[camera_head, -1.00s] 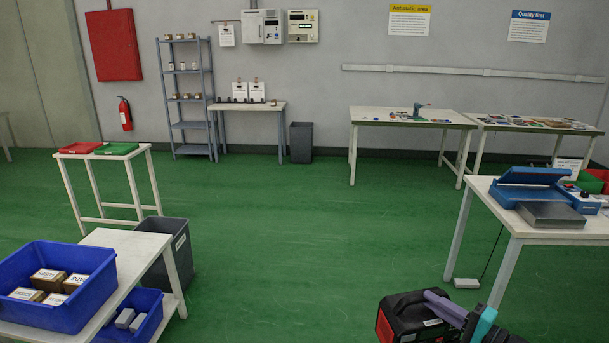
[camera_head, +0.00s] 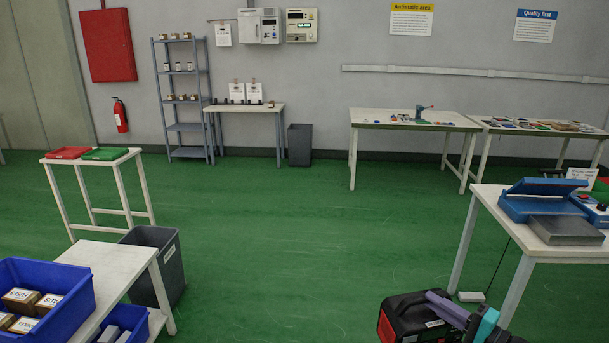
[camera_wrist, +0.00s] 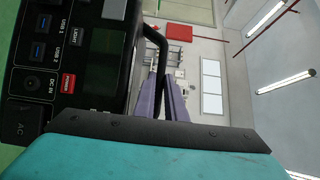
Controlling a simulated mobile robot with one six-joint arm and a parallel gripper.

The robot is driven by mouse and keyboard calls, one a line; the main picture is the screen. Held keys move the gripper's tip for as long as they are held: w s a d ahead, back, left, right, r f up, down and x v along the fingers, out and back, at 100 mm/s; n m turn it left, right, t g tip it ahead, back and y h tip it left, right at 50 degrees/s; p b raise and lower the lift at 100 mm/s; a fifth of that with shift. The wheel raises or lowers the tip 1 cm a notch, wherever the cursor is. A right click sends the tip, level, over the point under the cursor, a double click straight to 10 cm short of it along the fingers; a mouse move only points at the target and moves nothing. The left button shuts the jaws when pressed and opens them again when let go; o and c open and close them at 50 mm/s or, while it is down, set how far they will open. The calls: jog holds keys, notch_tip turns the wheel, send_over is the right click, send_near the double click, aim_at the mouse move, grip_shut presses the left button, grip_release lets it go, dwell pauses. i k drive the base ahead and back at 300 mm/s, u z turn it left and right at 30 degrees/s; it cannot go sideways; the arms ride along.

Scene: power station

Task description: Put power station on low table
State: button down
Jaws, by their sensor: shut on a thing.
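The power station (camera_head: 402,318) is a black box with red on its side, at the bottom of the head view, held clear of the tables. My gripper (camera_head: 447,308), with purple fingers, is shut on its handle. In the wrist view, the power station (camera_wrist: 70,65) fills the left side, its socket panel turned sideways, and its black handle (camera_wrist: 157,38) runs to my fingers (camera_wrist: 165,95). Several white tables stand around; I cannot tell which is the low table. One at lower left (camera_head: 108,262) carries blue bins; a small one (camera_head: 132,155) behind it carries red and green trays.
A grey waste bin (camera_head: 160,268) stands beside the lower-left table. A workbench (camera_head: 500,222) with a blue device (camera_head: 538,200) stands at right. The green floor (camera_head: 300,235) between is clear.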

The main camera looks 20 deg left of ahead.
aim_at(94, 265)
jog(key=i, duration=3.15)
